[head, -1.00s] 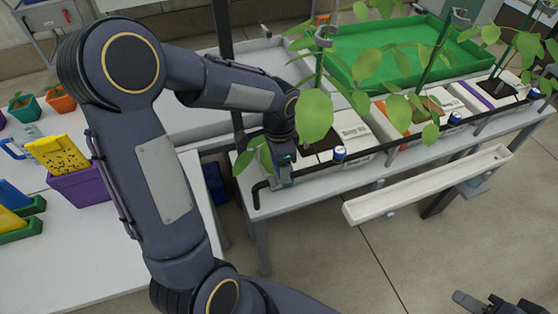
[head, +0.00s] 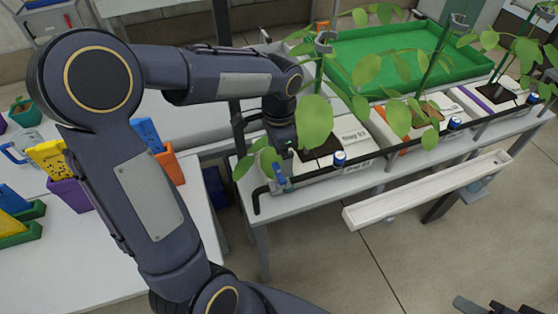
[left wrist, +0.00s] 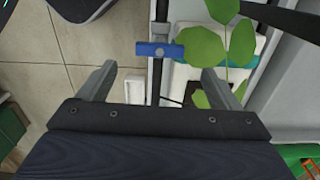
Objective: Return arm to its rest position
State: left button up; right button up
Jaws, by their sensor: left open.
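My left arm comes in from the left in the head view, with its elbow high. My left gripper (head: 284,152) points down at the near left corner of the planter bench. In the left wrist view its two fingers (left wrist: 158,86) are spread wide with nothing between them. A blue valve handle (left wrist: 160,50) lies across a dark pipe just beyond the fingertips, apart from them. It also shows under the gripper in the head view (head: 280,178). My right gripper (head: 484,305) is only partly in view at the bottom right edge.
The bench (head: 262,203) carries white planter boxes (head: 352,132) with leafy plants close to my left gripper. A black pipe (head: 385,163) runs along its front, above a white gutter (head: 430,188). A green tray (head: 385,60) is behind. A white table (head: 95,265) stands left under my arm.

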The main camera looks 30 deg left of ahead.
pick_arm(q)
jog(key=shift+r, duration=0.85)
jog(key=shift+s+r, duration=0.15)
jog(key=s+d+r+n+t+h, duration=0.1)
jog(key=s+d+n+t+h, duration=0.1)
jog(key=s+n, duration=0.3)
jog(key=s+d+r+n+t+h, duration=0.1)
jog(key=s+n, duration=0.4)
jog(key=s, duration=0.7)
jog(key=d+t, duration=0.1)
jog(key=t, duration=0.1)
jog(key=shift+r+t+h, duration=0.15)
jog(key=shift+t+h, duration=0.15)
jog(key=shift+h, duration=0.1)
